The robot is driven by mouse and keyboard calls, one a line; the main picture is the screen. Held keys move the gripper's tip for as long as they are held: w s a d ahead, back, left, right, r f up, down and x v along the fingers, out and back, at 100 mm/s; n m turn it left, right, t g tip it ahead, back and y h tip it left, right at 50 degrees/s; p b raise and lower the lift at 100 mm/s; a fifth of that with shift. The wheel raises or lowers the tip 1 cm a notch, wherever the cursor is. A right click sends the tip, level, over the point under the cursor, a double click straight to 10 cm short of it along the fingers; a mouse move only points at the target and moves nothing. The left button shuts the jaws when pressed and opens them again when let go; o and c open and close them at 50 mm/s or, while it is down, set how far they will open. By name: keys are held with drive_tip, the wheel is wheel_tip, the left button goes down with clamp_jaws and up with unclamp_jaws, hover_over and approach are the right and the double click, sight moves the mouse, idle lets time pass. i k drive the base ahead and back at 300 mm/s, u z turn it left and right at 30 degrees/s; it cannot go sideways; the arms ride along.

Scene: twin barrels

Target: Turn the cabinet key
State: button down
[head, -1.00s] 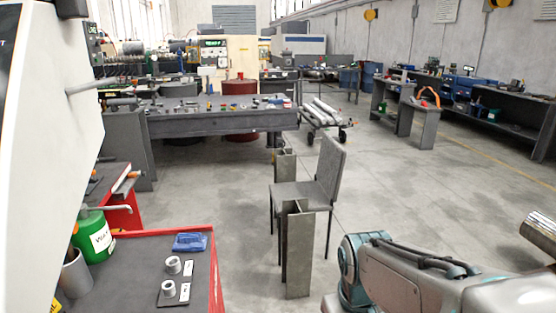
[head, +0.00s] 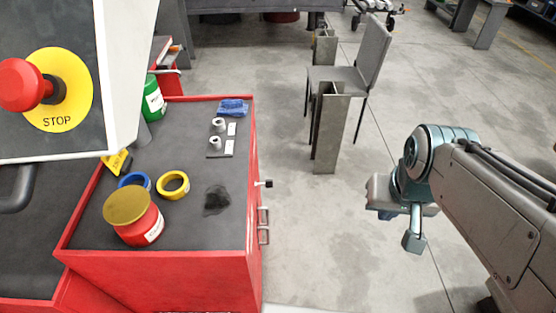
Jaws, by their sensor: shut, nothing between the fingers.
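The red cabinet (head: 170,262) with a dark top stands at the left in the head view. A small dark key (head: 264,184) with a pale shaft sticks out from its right side, just below the top edge. Its exact angle is too small to tell. My gripper (head: 413,242) hangs at the end of my arm at the right, over open floor. It is shut and empty, well apart from the key and touching nothing.
Two metal handles (head: 264,226) jut from the cabinet's side near the key. A chair (head: 345,80) and a steel post (head: 330,130) stand behind. A red stop button (head: 25,85) on a panel fills the upper left. Floor between cabinet and arm is clear.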

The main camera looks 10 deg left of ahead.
sight(269, 183)
drive_tip(key=k, duration=0.25)
drive_tip(key=z, duration=0.9)
drive_tip(key=i, duration=0.95)
drive_tip(key=u, duration=2.25)
drive_tip(key=k, duration=0.2)
drive_tip(key=z, duration=0.35)
drive_tip(key=i, duration=0.65)
